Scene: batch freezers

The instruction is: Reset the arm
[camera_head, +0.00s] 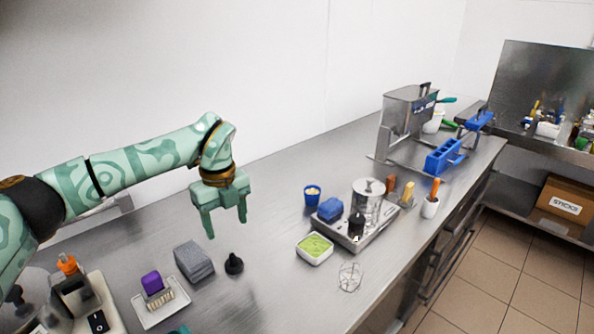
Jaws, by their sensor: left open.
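My left arm comes in from the left with a green patterned shell. Its gripper (226,230) hangs over the steel counter (275,245), fingers pointing down and spread apart with nothing between them. It is behind a grey block (194,261) and a black knobbed object (233,264) in the picture, and appears clear of both.
A blue cup (312,195), a white dish of green stuff (314,248), a wire whisk (349,276) and a tray with a steel pot (367,200) stand to the right. A steel machine (403,115) stands farther back.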

